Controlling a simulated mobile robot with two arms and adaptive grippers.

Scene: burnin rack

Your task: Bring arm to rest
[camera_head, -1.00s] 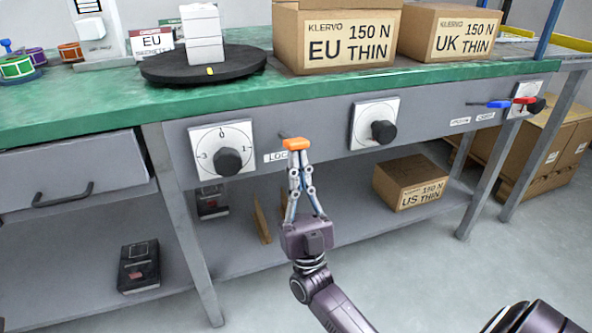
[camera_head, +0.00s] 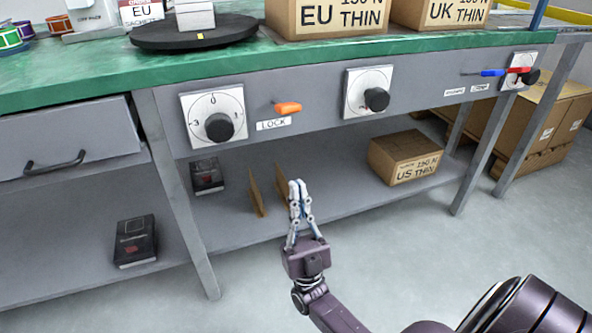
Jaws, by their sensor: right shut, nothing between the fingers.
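My right gripper (camera_head: 296,186) is in the lower middle of the head view. Its fingers are closed together and point up, with nothing between them. It stands in front of the bench's lower shelf, below and apart from the orange lock handle (camera_head: 287,107). The handle juts from the grey front panel above a "LOCK" label (camera_head: 273,124). My left gripper is not in view.
The bench with green top (camera_head: 120,75) has a left dial (camera_head: 213,115), a middle dial (camera_head: 368,92) and a right switch (camera_head: 521,71) on its front. A "US THIN" box (camera_head: 405,158) sits on the lower shelf (camera_head: 340,185). Grey floor (camera_head: 400,250) in front is clear.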

